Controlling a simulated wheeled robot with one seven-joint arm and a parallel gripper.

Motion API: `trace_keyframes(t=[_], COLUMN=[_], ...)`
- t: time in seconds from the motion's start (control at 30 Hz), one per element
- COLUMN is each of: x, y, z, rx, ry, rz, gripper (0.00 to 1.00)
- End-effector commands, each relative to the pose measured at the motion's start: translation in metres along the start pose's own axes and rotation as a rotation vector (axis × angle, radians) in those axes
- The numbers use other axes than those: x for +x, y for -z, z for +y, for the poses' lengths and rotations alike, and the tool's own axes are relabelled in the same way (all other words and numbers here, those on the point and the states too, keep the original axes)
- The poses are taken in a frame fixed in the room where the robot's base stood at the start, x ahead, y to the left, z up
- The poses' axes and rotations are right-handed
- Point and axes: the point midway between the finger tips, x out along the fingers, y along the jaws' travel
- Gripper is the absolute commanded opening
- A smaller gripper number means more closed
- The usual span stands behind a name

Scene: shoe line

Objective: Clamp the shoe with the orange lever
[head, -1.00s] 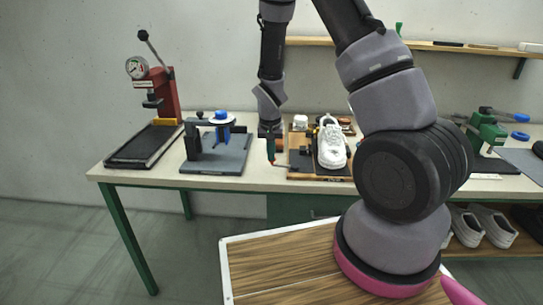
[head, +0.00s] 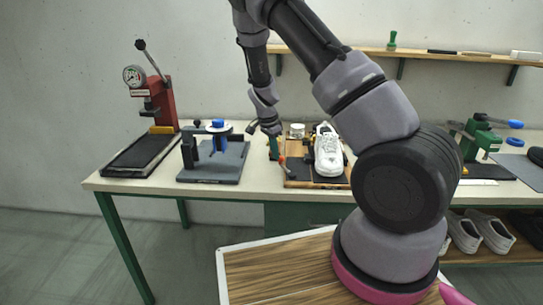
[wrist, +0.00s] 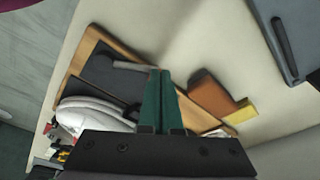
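A white shoe (head: 328,155) stands on a wooden board with a dark plate on the bench. The shoe's white side also shows in the wrist view (wrist: 92,108). A lever (head: 284,165) with an orange-red tip and a grey rod is at the board's left side. In the wrist view the lever's grey rod (wrist: 130,66) runs up to my fingers, and its tip is hidden behind them. My gripper (head: 274,152) points down just left of the lever tip. Its green fingers (wrist: 159,100) lie side by side, shut. Whether they touch the lever is unclear.
A blue-topped fixture (head: 217,160) and a red press with a gauge (head: 160,100) stand left on the bench. A green clamp (head: 482,138) is at the right. In the wrist view a brown block with a yellow piece (wrist: 238,112) lies near the fingers.

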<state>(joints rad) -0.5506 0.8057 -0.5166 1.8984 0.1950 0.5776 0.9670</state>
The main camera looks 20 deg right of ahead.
Motion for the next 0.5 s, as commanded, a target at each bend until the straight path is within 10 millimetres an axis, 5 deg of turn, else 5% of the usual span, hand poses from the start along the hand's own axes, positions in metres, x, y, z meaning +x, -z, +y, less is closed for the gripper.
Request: trace_keyframes(t=[0.5], x=[0.006], y=[0.028], z=[-0.001], rx=[0.312], ry=[-0.065], rz=[0.001], gripper=[0.0])
